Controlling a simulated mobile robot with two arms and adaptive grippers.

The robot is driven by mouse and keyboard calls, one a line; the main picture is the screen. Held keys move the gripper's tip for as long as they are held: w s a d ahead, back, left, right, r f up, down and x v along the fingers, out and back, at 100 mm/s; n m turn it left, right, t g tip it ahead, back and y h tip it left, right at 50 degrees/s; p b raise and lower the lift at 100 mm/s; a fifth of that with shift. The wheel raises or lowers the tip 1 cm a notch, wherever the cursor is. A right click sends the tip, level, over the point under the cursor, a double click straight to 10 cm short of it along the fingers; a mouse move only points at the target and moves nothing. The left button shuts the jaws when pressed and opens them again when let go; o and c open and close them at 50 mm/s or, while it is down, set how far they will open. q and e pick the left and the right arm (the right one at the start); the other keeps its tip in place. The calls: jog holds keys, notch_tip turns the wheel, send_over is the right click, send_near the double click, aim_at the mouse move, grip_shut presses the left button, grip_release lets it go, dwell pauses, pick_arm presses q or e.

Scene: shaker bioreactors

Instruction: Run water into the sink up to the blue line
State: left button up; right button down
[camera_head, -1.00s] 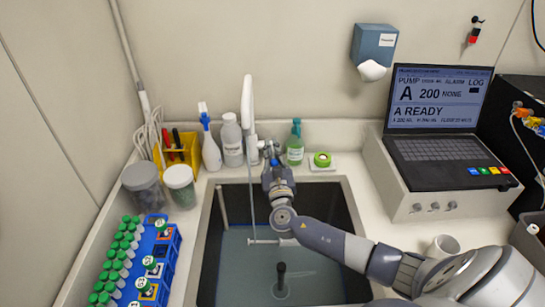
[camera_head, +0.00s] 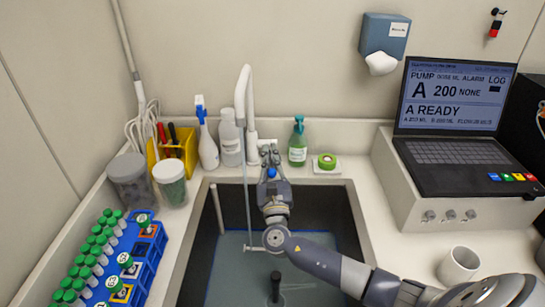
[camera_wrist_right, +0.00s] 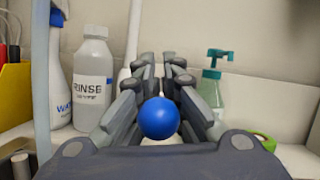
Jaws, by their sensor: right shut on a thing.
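The sink (camera_head: 352,215) has dark walls and holds pale blue-grey water (camera_head: 235,285). The blue line (camera_head: 310,233) runs along the walls close to the water's edge; the exact gap is too small to tell. The white tap (camera_head: 243,90) stands behind the sink, and a thin stream of water (camera_head: 247,200) falls from its spout. The stream also shows at the left of the right wrist view (camera_wrist_right: 41,90). My right gripper (camera_head: 269,152) is shut at the tap's lever, with the lever's blue knob (camera_wrist_right: 159,118) between its fingers. The lever itself is mostly hidden. My left gripper is out of view.
A spray bottle (camera_head: 207,145), rinse bottle (camera_head: 231,143) and green soap bottle (camera_head: 298,145) line the back edge. Green tape (camera_head: 326,162) lies to their right. A tube rack (camera_head: 147,262) and jars flank the left side. A laptop (camera_head: 455,150) and white mug (camera_head: 458,265) are right.

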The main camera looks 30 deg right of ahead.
jog(key=c, duration=1.7)
grip_release()
jog(key=shift+r, duration=0.1)
jog(key=shift+o, duration=0.2)
jog(key=shift+r, duration=0.1)
notch_tip(320, 180, up, 10)
